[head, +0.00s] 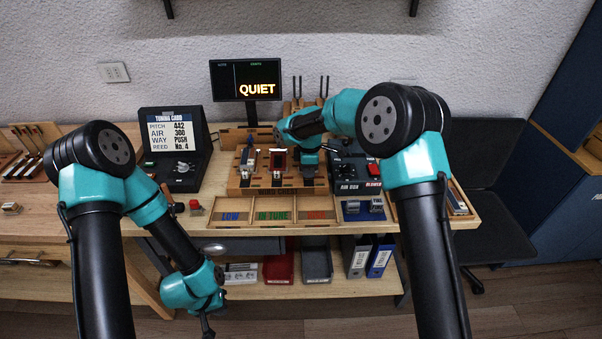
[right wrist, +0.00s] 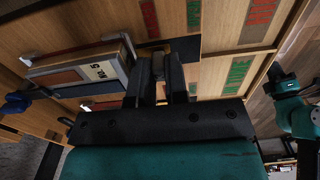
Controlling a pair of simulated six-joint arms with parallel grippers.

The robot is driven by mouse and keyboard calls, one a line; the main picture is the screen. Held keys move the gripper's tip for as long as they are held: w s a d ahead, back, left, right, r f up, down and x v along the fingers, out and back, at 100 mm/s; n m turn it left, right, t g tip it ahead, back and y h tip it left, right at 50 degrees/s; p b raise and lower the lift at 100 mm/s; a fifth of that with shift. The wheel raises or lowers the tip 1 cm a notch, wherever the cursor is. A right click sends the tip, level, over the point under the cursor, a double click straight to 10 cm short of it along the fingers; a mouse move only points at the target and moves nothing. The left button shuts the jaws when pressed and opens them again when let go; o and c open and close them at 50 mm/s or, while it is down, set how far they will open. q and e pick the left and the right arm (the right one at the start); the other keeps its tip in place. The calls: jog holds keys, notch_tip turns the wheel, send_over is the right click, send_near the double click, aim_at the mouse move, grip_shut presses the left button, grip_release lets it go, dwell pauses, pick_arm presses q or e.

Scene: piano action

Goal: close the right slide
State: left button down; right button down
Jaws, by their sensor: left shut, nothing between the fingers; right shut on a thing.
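A wooden stand (head: 234,186) on the bench holds slides side by side. The right slide at the stand's right end is mostly hidden by my right arm. My right gripper (right wrist: 161,82) is shut on a small grey part, seemingly the right slide's grip; the head view hides its fingertips. Beside it in the right wrist view is a block with a pale number label (right wrist: 100,70). My left gripper (head: 207,330) is shut and empty, low in front of the bench.
A screen (head: 247,80) reads QUIET. A tuning card display (head: 172,133) stands left of the stand. An air box with a red blower switch (head: 374,169) is close to the right. A sorting tray (head: 271,223) lies in front, with a blue holder (head: 362,209) beside it.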

jog(key=shift+w, duration=0.2)
jog(key=c, duration=1.1)
grip_release()
jog(key=shift+r, duration=0.1)
notch_tip(320, 180, up, 17)
jog(key=shift+r, duration=0.15)
